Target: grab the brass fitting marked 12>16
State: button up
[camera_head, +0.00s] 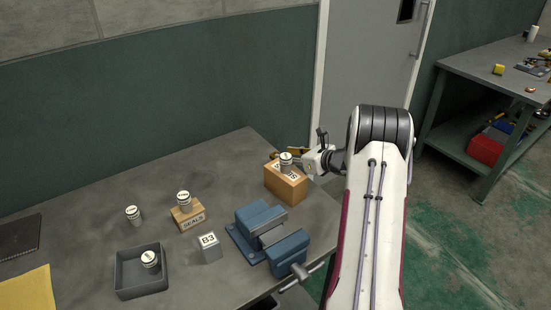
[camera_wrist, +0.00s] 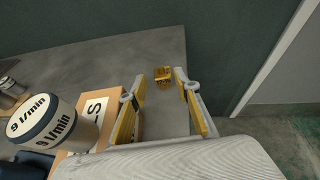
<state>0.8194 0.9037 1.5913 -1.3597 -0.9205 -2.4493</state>
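A small brass block-shaped fitting (camera_wrist: 162,75) with dark marks lies on the grey table in the wrist view; I cannot read the marks clearly. My gripper (camera_wrist: 160,78) is open, with yellow-padded fingers to the left and right of the fitting in the picture. Gaps show on both sides, and I cannot tell whether the fitting is between the tips or just beyond them. In the head view my gripper (camera_head: 305,155) is low behind the wooden block. A brass-coloured bit shows there, and I cannot tell fitting from finger.
A wooden block (camera_head: 287,185) bears a white-lidded cylinder (camera_head: 286,159), close beside my gripper; the wrist view shows the cylinder marked "9 l/min" (camera_wrist: 55,125). The back of the table is clear.

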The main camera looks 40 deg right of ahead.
aim_at(276, 153)
jog(key=shift+w, duration=0.1)
jog(key=shift+x, duration=2.55)
jog(key=shift+f, duration=0.15)
grip_shut()
